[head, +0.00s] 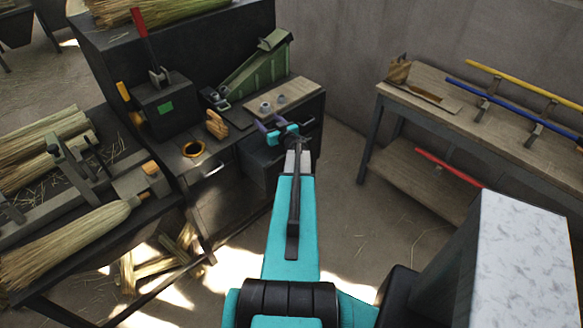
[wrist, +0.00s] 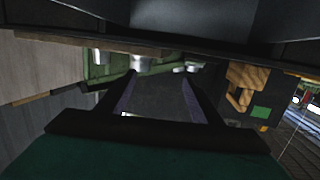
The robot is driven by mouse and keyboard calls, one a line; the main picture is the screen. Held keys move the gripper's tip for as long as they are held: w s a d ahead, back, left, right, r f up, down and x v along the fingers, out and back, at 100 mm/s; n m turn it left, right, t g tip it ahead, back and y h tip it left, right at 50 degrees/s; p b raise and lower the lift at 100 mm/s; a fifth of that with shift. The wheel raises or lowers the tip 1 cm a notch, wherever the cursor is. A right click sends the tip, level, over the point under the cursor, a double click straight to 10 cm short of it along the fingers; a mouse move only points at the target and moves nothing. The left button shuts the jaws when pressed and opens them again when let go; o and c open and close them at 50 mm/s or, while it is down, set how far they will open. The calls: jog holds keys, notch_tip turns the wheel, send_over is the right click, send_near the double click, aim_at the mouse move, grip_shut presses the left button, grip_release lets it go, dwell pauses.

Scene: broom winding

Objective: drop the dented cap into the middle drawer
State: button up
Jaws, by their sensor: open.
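Two small grey caps, one nearer (head: 265,107) and one farther (head: 281,98), sit on a wooden board on top of the dark drawer unit (head: 314,108) in the head view. They are too small to tell which is dented. A dark drawer (head: 258,158) seems to stand out from the unit, partly behind my arm; I cannot tell which drawer it is. My gripper (head: 269,123) is open just in front of the board, above this drawer. In the wrist view my gripper (wrist: 160,80) has its fingers apart, with a dark surface and no clear object between them.
A green chute (head: 255,72) stands behind the caps. A wooden clamp-like piece (head: 216,124) and an orange ring (head: 194,148) lie to the left, near a black box with a red lever (head: 163,105). A bench with coloured handles (head: 430,88) stands right, across clear floor.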

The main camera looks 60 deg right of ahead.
jog(key=b+v, duration=0.3)
jog(key=v, duration=1)
jog(key=shift+s, duration=0.25)
jog(key=shift+a, duration=0.15)
dwell(0.9)
